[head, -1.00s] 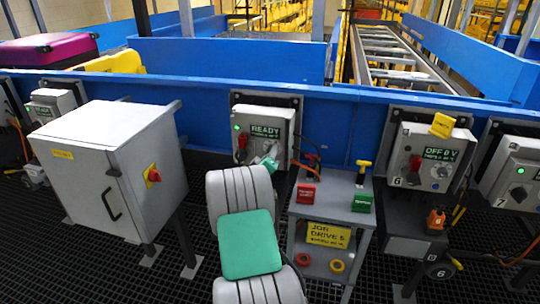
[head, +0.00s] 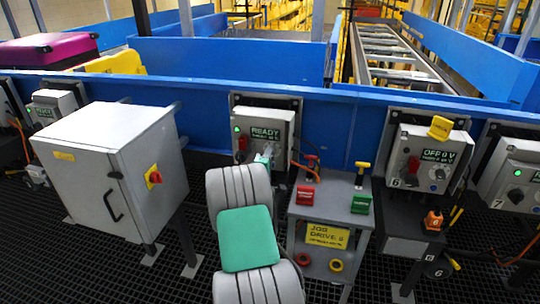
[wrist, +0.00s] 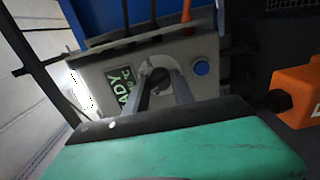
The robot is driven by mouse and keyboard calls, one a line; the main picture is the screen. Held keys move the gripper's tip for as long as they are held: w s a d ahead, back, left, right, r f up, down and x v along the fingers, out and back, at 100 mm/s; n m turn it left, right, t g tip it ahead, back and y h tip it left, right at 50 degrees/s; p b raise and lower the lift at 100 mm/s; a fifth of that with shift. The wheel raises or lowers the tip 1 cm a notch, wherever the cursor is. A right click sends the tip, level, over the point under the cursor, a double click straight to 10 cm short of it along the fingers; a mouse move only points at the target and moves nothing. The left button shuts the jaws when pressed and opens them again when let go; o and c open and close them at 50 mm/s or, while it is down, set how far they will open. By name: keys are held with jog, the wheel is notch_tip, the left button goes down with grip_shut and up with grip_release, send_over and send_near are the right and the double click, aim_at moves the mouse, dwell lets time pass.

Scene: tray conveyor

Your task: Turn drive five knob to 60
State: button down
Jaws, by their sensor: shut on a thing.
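The drive box (head: 284,122) has a green lamp and a display reading READY, with smaller text below that I cannot make out. It stands behind my arm at the centre of the head view. My gripper (head: 265,157) is at the lower front of this box. In the wrist view, the two fingers of my gripper (wrist: 162,88) reach to the box face and are shut on a round knob (wrist: 157,72), partly hidden between them. The knob's scale and pointer cannot be read. The READY display (wrist: 122,88) shows beside the fingers, and a blue button (wrist: 201,67) on the other side.
A stand with a yellow JOB DRIVE 5 card (head: 333,238) and red and green blocks is close right of my arm. A grey cabinet (head: 105,165) stands left. The box marked 6 (head: 430,160) reads OFF. An orange block (wrist: 299,92) shows in the wrist view.

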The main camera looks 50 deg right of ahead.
dwell(0.4)
jog(key=c, duration=1.1)
grip_release()
jog(key=v, duration=0.8)
jog(key=shift+b, duration=0.3)
